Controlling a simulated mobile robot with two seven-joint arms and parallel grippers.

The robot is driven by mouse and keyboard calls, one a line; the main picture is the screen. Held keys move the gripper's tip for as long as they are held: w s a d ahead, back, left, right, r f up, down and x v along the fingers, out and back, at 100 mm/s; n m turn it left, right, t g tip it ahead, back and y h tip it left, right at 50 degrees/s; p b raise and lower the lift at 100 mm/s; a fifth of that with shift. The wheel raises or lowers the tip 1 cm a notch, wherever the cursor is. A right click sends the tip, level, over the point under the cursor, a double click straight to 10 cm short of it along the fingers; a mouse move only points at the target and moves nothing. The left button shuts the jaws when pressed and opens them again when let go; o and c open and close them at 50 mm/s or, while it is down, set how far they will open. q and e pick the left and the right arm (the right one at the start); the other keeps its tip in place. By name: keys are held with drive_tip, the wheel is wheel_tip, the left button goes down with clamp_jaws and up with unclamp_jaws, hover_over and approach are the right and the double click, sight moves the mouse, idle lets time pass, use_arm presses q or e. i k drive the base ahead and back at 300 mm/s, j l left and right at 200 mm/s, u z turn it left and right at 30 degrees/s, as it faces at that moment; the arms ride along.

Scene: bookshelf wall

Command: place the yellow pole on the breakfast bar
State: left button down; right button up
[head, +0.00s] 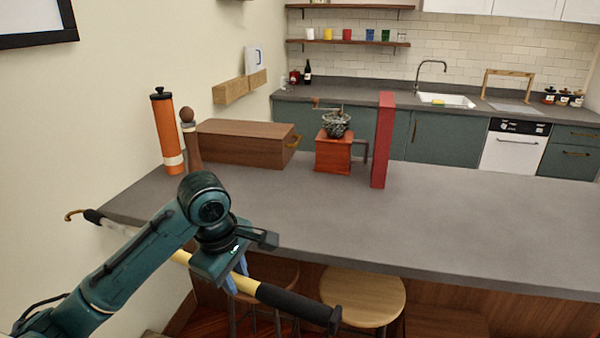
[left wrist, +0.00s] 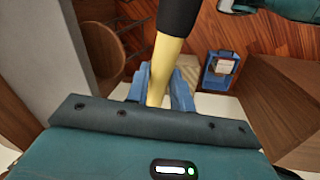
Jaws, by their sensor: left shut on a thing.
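The yellow pole (head: 243,284) has black grips and a hooked end. In the head view it slants from the hook at the far left down to a black end over the stools. My left gripper (head: 238,280) is shut on the yellow pole near its black lower grip. In the left wrist view the yellow pole (left wrist: 165,62) lies between the blue fingers (left wrist: 160,88). The breakfast bar (head: 300,220) is the long grey counter. The pole is at its near side, with its lower part in front of the edge. My right gripper does not show in the head view.
An orange cylinder (head: 167,133), a wooden mill (head: 190,140), a wooden box (head: 245,142), a coffee grinder (head: 334,150) and a red upright block (head: 383,140) stand along the bar's far side. Stools (head: 363,297) stand below the near edge. The bar's right part is clear.

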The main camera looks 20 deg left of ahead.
sight(295, 204)
drive_tip(key=i+j+z, duration=0.25)
drive_tip(key=i, duration=0.2)
drive_tip(key=i+j+z, duration=0.2)
drive_tip(key=i, duration=0.3)
drive_tip(key=i+j, duration=0.15)
drive_tip(key=j, duration=0.15)
drive_tip(key=i+j+u, duration=0.1)
drive_tip(key=j, duration=0.2)
